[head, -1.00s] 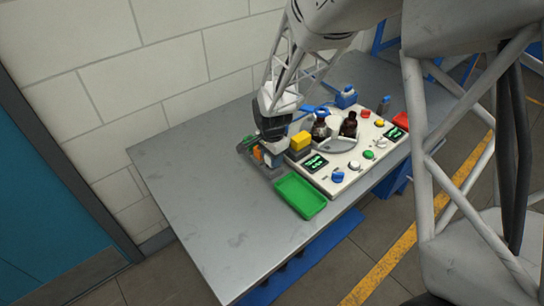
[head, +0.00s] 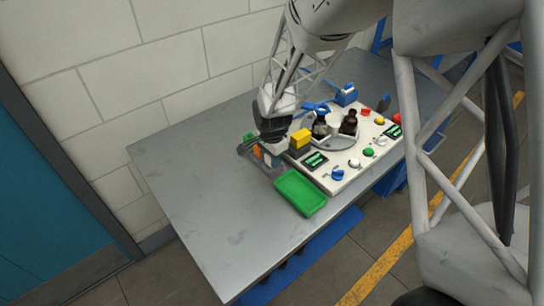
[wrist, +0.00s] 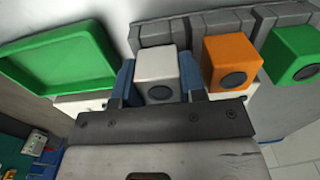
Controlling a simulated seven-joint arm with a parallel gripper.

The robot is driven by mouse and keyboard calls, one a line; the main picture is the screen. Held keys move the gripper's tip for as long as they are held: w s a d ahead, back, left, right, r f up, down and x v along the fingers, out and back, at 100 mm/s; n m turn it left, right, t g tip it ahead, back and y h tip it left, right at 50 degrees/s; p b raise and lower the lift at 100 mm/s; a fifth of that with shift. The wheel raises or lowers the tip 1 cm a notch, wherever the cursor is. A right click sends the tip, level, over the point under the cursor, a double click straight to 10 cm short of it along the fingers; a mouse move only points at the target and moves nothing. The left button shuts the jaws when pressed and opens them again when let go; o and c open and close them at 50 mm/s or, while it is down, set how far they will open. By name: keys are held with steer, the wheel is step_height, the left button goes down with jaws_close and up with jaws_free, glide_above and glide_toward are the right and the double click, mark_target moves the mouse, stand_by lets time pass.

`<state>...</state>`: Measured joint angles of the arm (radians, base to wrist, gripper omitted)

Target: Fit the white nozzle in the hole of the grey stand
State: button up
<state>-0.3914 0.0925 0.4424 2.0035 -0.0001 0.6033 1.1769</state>
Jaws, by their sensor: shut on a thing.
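My gripper (wrist: 158,84) is shut on the white nozzle (wrist: 157,63), a white block with a dark round opening, held between its two blue fingers. The grey stand (wrist: 165,32) lies just behind it in the wrist view. An orange block (wrist: 232,50) and a green block (wrist: 295,52) sit along the stand to the right of the nozzle. The white nozzle is level with their row; whether it is seated in a hole is hidden. In the head view, my gripper (head: 274,146) is low over the stand (head: 273,172), and the nozzle is hard to make out.
A green tray (head: 301,194) lies beside the stand and also shows in the wrist view (wrist: 62,62). A white panel (head: 345,186) with a yellow block (head: 300,138), dark bottles (head: 349,122) and coloured knobs stands to the right. The left table (head: 200,180) is clear.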

steer(key=shift+f, duration=0.15)
stand_by(0.3)
steer(key=o, duration=1.4)
steer(key=shift+r, duration=2.95)
steer(key=shift+r, duration=0.15)
